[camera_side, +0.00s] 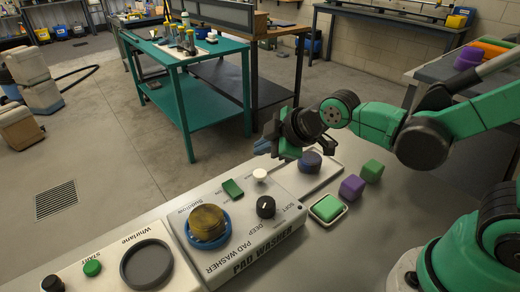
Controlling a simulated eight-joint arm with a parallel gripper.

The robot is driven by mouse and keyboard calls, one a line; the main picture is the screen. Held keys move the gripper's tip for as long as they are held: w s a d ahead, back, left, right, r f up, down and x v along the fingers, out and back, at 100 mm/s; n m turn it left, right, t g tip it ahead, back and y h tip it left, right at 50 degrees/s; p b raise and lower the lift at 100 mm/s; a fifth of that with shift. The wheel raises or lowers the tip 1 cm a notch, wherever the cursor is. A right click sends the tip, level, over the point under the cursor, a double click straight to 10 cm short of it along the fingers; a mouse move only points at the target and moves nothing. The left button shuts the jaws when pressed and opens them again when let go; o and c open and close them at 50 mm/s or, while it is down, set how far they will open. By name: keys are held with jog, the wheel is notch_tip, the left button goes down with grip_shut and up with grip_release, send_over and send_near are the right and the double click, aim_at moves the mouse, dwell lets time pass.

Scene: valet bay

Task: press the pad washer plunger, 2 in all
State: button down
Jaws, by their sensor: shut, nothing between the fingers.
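The pad washer (233,262) is a white box on the bench, lettered PAD WASHER. On its top are a round yellow-brown pad (207,220) in a blue ring, a black knob (265,207) by the words SOFT and DEEP, a green switch (232,188) and a small white mushroom-shaped button (260,175). I cannot tell for sure which part is the plunger. My gripper (266,146) is shut and empty. It appears above and behind the washer's far right end, apart from the white button.
A dark blue-grey round piece (311,161) sits on a pale tray beyond the washer. A Whirlane box (112,262) is at left.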

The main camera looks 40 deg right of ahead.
aim_at(256, 171)
jog(key=shift+f, duration=1.55)
jog(key=shift+f, duration=0.1)
dwell(0.8)
jog(key=shift+f, duration=0.3)
jog(key=shift+f, duration=0.7)
dwell(0.8)
jog(key=shift+r, duration=1.15)
jog(key=shift+r, duration=2.5)
